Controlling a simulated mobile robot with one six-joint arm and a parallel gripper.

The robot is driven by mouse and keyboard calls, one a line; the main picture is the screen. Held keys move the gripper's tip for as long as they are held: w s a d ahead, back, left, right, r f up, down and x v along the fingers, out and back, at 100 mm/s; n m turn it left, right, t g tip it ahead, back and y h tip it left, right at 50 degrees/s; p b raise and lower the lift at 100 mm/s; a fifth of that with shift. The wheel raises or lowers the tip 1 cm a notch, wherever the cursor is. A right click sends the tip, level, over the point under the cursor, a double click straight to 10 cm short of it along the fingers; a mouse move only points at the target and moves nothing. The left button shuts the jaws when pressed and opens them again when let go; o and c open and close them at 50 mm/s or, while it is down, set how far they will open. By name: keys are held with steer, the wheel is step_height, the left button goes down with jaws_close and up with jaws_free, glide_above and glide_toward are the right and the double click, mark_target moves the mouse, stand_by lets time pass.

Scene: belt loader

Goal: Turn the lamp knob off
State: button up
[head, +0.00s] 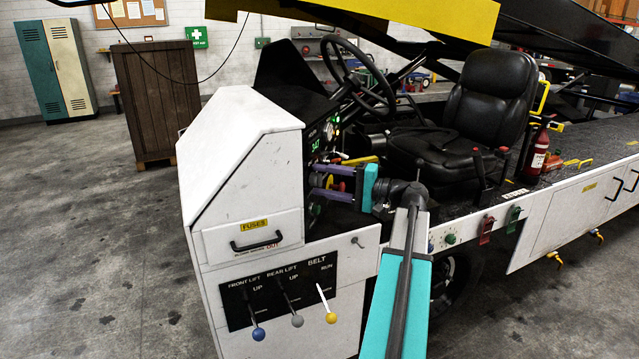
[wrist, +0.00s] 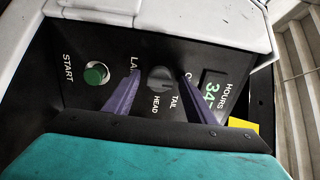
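The lamp knob (wrist: 161,79) is a dark round knob on the black dash panel (wrist: 120,45), with HEAD and TAIL printed beside it and other lettering partly hidden by the fingers. I cannot clearly tell which label its pointer faces. My gripper (wrist: 161,82) has two purple fingers, one on each side of the knob, apart, with a gap showing on both sides. In the head view my gripper (head: 316,181) reaches the panel from the right, and the knob is hidden there.
A green START button (wrist: 96,74) sits left of the knob, and a green HOURS display (wrist: 212,91) sits right. In the head view, the steering wheel (head: 357,77) and black seat (head: 490,97) are behind my arm. Three levers stand below the fuse drawer (head: 250,238).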

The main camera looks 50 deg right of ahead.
steer(key=b+v, duration=0.1)
steer(key=v, duration=1.3)
steer(key=shift+w+r, duration=0.1)
stand_by(0.5)
